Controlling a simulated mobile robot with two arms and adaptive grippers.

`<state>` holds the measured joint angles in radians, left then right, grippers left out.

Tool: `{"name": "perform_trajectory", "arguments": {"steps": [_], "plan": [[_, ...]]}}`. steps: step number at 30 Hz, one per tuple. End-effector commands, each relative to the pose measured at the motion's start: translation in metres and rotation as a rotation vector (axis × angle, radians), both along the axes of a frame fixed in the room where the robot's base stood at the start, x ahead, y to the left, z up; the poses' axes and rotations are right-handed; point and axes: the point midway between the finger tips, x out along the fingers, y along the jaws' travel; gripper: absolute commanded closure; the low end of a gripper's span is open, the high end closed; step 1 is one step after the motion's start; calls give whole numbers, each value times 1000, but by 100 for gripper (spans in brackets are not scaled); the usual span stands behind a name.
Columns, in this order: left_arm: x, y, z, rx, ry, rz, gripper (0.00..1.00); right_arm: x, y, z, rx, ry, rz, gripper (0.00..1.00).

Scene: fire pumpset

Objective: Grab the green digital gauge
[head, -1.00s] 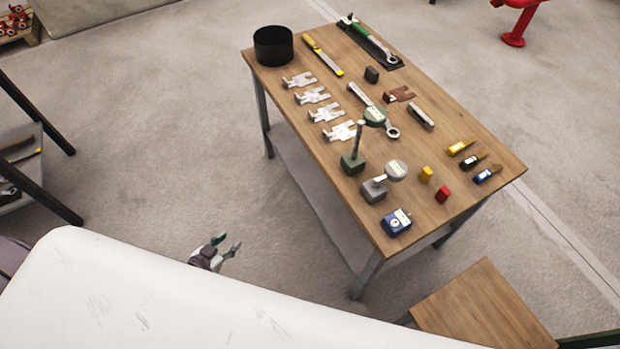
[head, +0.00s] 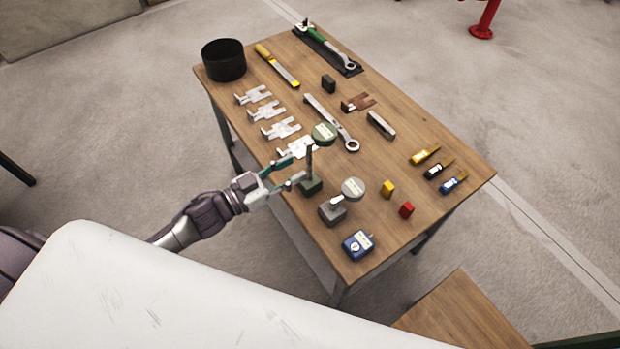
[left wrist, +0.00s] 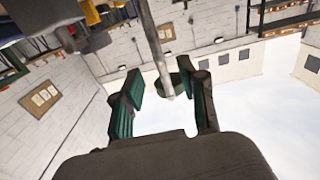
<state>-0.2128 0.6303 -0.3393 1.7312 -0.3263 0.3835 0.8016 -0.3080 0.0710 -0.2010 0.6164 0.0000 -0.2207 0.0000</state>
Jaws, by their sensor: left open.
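The green digital gauge (head: 323,134) has a round green dial on an upright post. The post rises from a dark green block base (head: 311,187) on the wooden table (head: 400,115), near its left edge. My left gripper (head: 297,168) is open at the post, below the dial, with fingers pointing toward it. In the left wrist view the grey post (left wrist: 157,50) runs down between the two spread fingers of my left gripper (left wrist: 167,84). I cannot tell whether either finger touches it. My right gripper is not in view.
A grey gauge (head: 353,187) on its own base and a blue meter (head: 358,245) stand nearby toward the front. Several white metal pieces (head: 282,128) lie behind the gripper. A wrench (head: 330,122) and small yellow (head: 389,188) and red (head: 407,209) blocks lie farther right.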

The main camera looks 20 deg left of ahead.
Motion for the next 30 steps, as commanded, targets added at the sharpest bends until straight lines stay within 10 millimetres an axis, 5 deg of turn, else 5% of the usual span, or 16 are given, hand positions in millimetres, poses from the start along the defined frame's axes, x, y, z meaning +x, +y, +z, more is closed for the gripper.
{"name": "perform_trajectory", "arguments": {"steps": [12,22,30], "plan": [[39,-30,-1,0,-2,2,58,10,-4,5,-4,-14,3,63],[45,-35,-3,1,0,1,58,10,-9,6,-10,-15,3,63],[45,-35,-3,1,0,1,100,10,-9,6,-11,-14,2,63]]}}
